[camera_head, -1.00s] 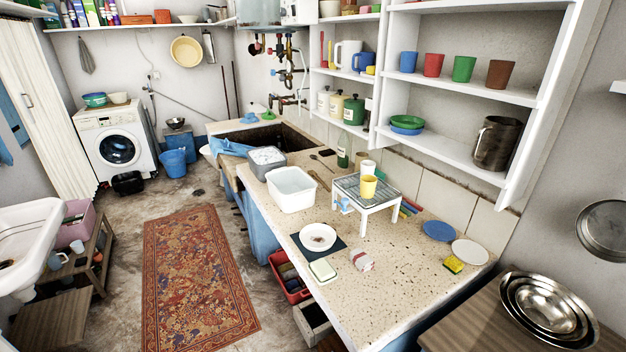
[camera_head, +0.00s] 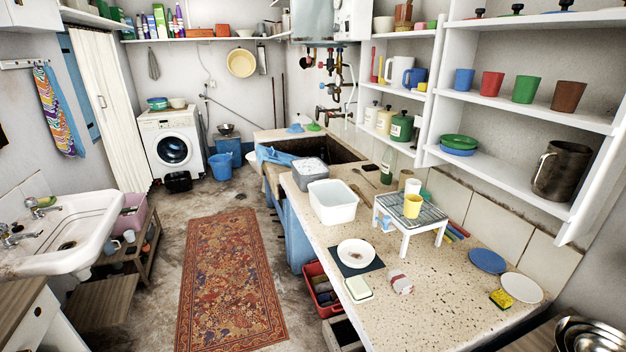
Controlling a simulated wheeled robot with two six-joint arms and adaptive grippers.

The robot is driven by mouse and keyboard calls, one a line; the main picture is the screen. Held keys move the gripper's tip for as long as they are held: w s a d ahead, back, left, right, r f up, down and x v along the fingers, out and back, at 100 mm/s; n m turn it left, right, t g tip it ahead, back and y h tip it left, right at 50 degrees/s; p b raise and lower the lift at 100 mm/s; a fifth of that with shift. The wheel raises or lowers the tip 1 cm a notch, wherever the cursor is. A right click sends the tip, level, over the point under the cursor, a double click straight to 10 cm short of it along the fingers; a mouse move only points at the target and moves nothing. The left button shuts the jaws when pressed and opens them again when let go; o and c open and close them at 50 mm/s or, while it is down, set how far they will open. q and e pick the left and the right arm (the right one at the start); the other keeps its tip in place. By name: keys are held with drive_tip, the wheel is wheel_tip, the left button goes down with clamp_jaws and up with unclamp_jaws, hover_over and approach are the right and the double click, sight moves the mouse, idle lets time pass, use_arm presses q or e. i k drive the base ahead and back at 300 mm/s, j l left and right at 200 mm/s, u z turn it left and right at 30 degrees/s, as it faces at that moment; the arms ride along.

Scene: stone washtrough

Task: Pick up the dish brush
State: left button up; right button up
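I cannot make out a dish brush for certain. A slim brown long-handled item (camera_head: 362,192) lies on the stone worktop (camera_head: 440,290) behind the small white rack table; it may be the brush, but it is too small and partly hidden to tell. A small dark item (camera_head: 370,168) lies further back near the trough. Neither of my grippers shows in the head view.
A white basin (camera_head: 332,203), a white rack table (camera_head: 410,215) with a yellow cup, a white plate (camera_head: 356,253) and a sponge (camera_head: 501,298) stand on the worktop. A patterned rug (camera_head: 230,285) lies on the open floor left of it.

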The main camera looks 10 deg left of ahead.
sight(355, 189)
drive_tip(key=i+j+z, duration=0.1)
drive_tip(key=z, duration=0.25)
drive_tip(key=j+z, duration=0.1)
drive_tip(key=z, duration=0.25)
drive_tip(key=i+j+z, duration=0.1)
drive_tip(key=z, duration=0.25)
drive_tip(key=i+j+z, duration=0.25)
drive_tip(key=j, duration=0.75)
drive_tip(key=i+j+z, duration=0.2)
drive_tip(key=j, duration=0.85)
drive_tip(key=j+z, duration=0.25)
drive_tip(key=j, duration=0.75)
drive_tip(key=k, duration=0.05)
